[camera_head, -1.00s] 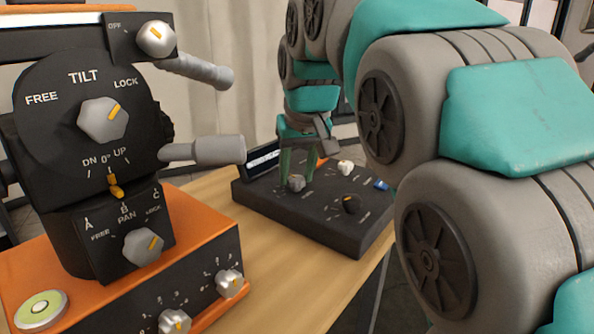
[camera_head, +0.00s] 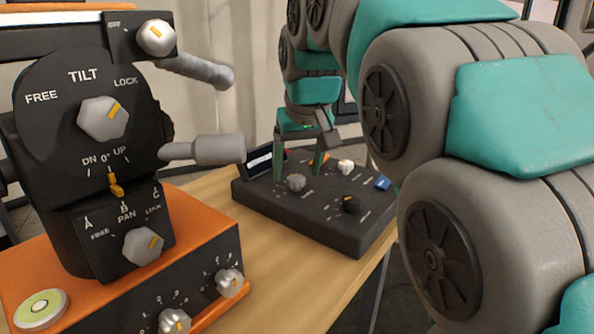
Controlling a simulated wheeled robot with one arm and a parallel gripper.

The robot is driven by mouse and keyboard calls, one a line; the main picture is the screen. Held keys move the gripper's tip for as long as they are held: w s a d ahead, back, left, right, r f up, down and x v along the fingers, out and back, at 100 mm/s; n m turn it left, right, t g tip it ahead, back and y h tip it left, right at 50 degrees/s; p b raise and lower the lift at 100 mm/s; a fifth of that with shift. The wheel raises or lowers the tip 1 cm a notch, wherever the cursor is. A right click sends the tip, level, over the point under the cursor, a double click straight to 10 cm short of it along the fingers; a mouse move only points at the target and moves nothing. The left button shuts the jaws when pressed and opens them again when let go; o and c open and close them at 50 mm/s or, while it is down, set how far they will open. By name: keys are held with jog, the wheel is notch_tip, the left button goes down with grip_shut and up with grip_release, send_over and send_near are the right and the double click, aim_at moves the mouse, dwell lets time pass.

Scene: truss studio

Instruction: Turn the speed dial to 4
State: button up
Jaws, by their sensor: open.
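A black control panel (camera_head: 285,222) lies on the table and carries a grey dial (camera_head: 296,183), a white knob (camera_head: 346,167) and a black knob (camera_head: 351,204). Their labels are too small to read, so I cannot tell which one is the speed dial or where it points. My gripper (camera_head: 298,167) is open above the panel, fingers down. Its green fingers show to the left and right of the grey dial's top, seemingly slightly behind or above it. Nothing is between them; I cannot tell whether they touch the panel.
A camera head with TILT (camera_head: 75,130) and PAN (camera_head: 110,235) knobs stands at left on an orange box (camera_head: 75,300), which has numbered knobs (camera_head: 229,282) on its front. Grey handles (camera_head: 215,150) stick out toward the panel. Bare wooden table (camera_head: 275,285) lies between box and panel.

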aim_at(301, 200)
jog(key=v, duration=0.6)
jog(key=shift+r, duration=0.3)
jog(key=shift+s, duration=0.15)
